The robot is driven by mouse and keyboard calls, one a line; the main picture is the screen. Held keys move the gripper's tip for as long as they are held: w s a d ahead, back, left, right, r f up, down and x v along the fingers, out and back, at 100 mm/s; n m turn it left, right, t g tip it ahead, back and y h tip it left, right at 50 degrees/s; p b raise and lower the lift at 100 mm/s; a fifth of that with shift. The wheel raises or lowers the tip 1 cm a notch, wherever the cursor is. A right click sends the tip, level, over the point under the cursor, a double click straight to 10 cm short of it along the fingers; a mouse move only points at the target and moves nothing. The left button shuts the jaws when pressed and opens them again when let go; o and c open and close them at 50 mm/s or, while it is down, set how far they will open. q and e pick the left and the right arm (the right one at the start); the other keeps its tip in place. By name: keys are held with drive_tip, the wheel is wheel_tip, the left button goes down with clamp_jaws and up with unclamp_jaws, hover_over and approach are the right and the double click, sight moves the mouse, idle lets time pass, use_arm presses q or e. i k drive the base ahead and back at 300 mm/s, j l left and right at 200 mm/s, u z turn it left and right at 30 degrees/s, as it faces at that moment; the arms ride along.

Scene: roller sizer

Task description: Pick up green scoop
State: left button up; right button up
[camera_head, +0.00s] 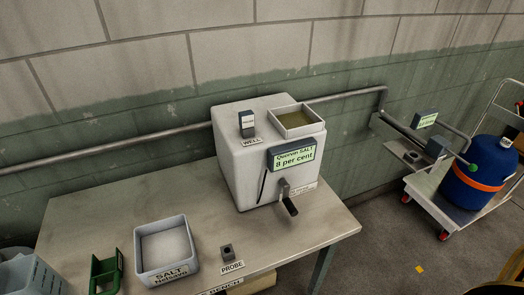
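A green scoop (106,272) lies at the front left of the metal bench, seen as a small open green tray-like shape. Its lower end is close to the picture's bottom edge. It sits between a pale bin on its left and a grey-white salt tray (166,249) on its right, apart from the tray. Neither of my grippers shows in the head view. Nothing is seen touching or holding the scoop.
The bench (130,205) carries a white machine (246,165) with a front crank (288,200) and a small dark probe block (227,251). A pale bin (35,277) stands at the left edge. A wall pipe (110,148) runs behind. A blue drum (470,185) stands on a trolley right.

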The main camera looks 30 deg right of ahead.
sight(109, 270)
drive_tip(key=u, duration=0.8)
